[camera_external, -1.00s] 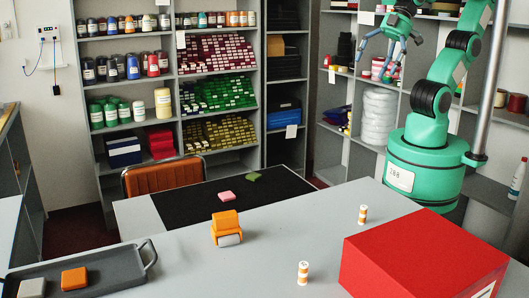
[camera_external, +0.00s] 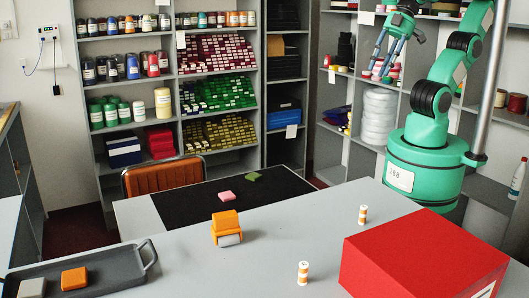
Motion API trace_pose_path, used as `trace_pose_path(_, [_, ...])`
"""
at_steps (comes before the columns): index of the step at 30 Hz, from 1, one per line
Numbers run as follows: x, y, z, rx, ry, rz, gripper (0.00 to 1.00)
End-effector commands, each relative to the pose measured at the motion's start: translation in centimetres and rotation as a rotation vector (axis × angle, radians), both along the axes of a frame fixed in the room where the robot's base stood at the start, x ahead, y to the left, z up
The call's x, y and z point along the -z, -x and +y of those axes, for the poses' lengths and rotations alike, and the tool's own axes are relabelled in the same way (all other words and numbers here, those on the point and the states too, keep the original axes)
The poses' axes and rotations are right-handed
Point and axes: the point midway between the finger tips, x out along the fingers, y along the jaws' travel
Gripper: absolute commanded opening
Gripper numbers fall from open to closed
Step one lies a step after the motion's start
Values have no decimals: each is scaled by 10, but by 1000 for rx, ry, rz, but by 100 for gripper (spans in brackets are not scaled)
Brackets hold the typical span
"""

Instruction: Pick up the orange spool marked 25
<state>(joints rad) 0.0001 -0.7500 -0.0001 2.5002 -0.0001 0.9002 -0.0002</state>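Two small orange-and-white banded spools stand upright on the grey counter. One spool (camera_external: 362,215) is farther back, near the red box's far left corner. The other spool (camera_external: 303,272) is nearer, left of the red box. Their markings are too small to read, so I cannot tell which is marked 25. My gripper (camera_external: 382,74) is raised high at the upper right, in front of the shelves and well away from both spools. Its blue-grey fingers point down and stand apart, with nothing visibly held.
A big red box (camera_external: 425,255) fills the counter's right front. An orange dispenser-like object (camera_external: 226,228) stands mid-counter. A dark tray (camera_external: 112,274) holds an orange and a grey block. A black mat (camera_external: 215,200) bears pink and green pieces. The counter between dispenser and spools is clear.

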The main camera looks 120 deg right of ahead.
Motion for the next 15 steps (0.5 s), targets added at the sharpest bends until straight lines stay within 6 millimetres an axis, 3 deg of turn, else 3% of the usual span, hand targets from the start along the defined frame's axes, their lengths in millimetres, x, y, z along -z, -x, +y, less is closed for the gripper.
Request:
trace_pose_path(8, [-9,-10,2,-5,-1,8,37])
trace_pose_path(15, [-34,-43,10,-18,-5,35,37])
